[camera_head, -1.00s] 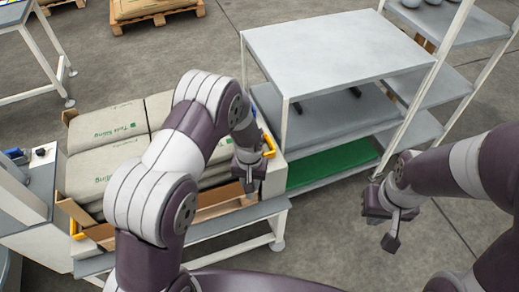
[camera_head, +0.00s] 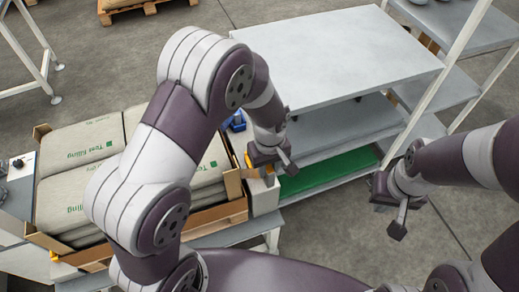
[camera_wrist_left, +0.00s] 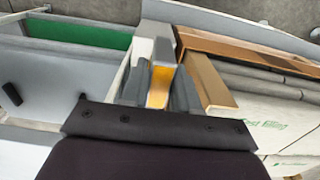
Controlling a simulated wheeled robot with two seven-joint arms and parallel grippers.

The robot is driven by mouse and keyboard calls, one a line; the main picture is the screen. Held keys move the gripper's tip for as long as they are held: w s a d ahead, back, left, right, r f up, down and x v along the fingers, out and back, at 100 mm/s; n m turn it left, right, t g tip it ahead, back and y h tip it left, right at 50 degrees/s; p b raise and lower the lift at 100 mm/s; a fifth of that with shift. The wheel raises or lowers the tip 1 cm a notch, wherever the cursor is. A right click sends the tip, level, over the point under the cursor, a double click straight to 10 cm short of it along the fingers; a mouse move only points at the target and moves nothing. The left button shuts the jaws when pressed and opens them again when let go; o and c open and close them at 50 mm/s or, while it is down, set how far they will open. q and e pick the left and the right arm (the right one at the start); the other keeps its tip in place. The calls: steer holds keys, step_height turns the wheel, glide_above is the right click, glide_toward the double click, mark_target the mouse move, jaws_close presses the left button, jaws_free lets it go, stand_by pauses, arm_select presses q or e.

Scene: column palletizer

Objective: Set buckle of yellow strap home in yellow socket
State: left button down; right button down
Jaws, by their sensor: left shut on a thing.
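My left gripper (camera_head: 272,166) is at the right edge of the open carton of sacks. In the left wrist view its two dark fingers (camera_wrist_left: 160,92) are shut on a yellow piece (camera_wrist_left: 160,84), which I take to be the buckle of the yellow strap. In the head view, yellow shows on the carton's right side (camera_head: 248,160) and just below the gripper (camera_head: 269,180). I cannot tell which is strap and which is socket. The gripper hides part of this. My right gripper (camera_head: 390,207) hangs apart over the floor, its finger gap unclear.
The carton (camera_head: 215,217) holds several stacked sacks (camera_head: 75,195). A grey shelf unit (camera_head: 340,55) with a green lower shelf (camera_head: 325,172) stands close on the right. A blue item (camera_head: 237,121) is behind my left arm. Floor is free around my right gripper.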

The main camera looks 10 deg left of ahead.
arm_select(q)
steer(key=shift+w+a+f+p, duration=0.2)
steer(key=shift+w+a+f, duration=0.8)
steer(key=shift+w+f, duration=0.75)
steer(key=shift+w+a+f+p, duration=0.25)
steer(key=shift+w+a+f, duration=0.75)
steer(key=shift+w+f, duration=0.8)
steer(key=shift+w+a+f+p, duration=0.2)
steer(key=shift+w+a+f, duration=0.8)
steer(key=shift+w+f, duration=0.75)
steer(key=c, duration=0.8)
jaws_free()
steer(key=shift+s+f, duration=0.15)
steer(key=shift+c, duration=0.2)
step_height(320, 180, up, 11)
steer(key=b, duration=0.1)
steer(key=s+a+r+m, duration=0.2)
steer(key=s+r, duration=0.3)
steer(key=s, duration=0.4)
steer(key=s+a+r+m+t, duration=0.1)
steer(key=s+r+m, duration=0.4)
steer(key=s, duration=0.5)
steer(key=shift+s+a+r, duration=0.2)
steer(key=shift+a, duration=0.45)
